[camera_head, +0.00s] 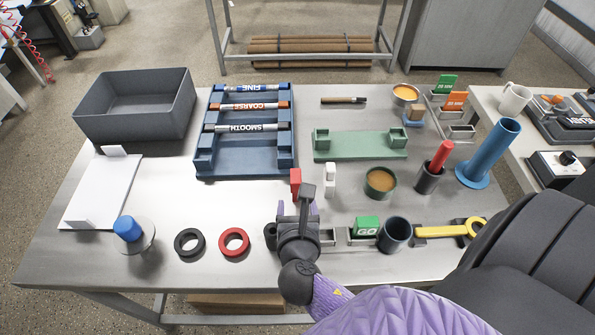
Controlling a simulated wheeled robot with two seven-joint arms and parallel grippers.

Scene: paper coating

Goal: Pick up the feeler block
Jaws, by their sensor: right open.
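No block is labelled as a feeler, so I cannot be sure which one it is. A green block marked GO (367,225) sits in a small grey holder (333,238) at the front of the table. A red block (295,182) and a white block (330,179) stand upright near the table's middle. My right gripper (298,208) is open, just in front of the red block and left of the GO block. Its wrist hides part of the table and the holder's left end. I cannot see anything between its fingers. My left gripper is out of view.
Black (189,243) and red (234,244) rings lie left of my gripper. Behind are a blue rack (245,160) and a green stand (360,146).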

